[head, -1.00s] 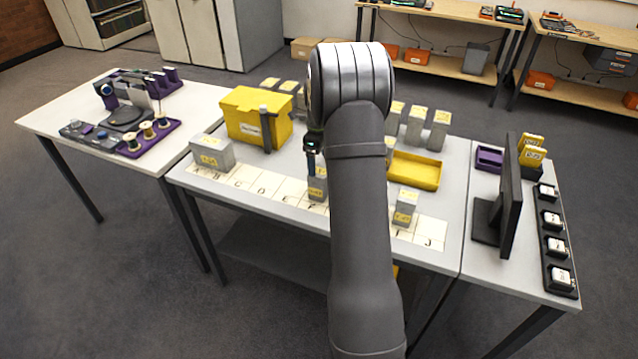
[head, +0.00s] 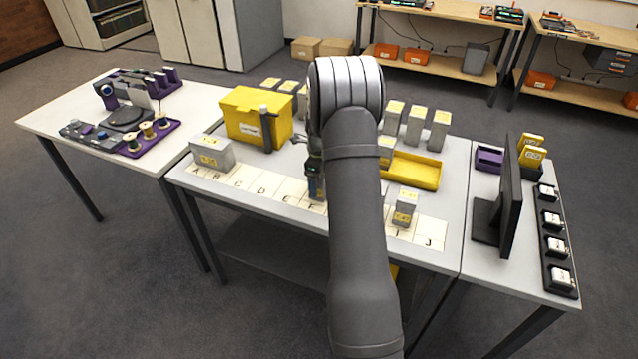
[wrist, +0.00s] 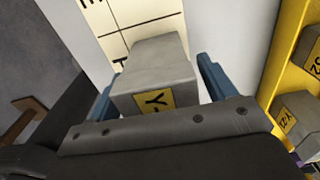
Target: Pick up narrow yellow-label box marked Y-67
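A narrow grey box (wrist: 158,72) with a yellow label stands upright on the lettered strip. In the wrist view its label starts with "Y-"; the rest of the marking is hidden by my gripper. My gripper (wrist: 160,88) has its two blue fingers spread on either side of this box, with a small gap on the right side. In the head view my gripper (head: 314,172) is low over the strip, and the box is mostly hidden by the gripper and my arm. I cannot read a full Y-67 label anywhere.
A yellow tray (head: 434,178) lies to the right, with grey boxes (head: 416,125) behind it. Another grey box (head: 407,200) stands on the lettered strip (head: 262,183) to the right, and a wide one (head: 212,150) at its left end. A yellow bin (head: 240,128) stands behind.

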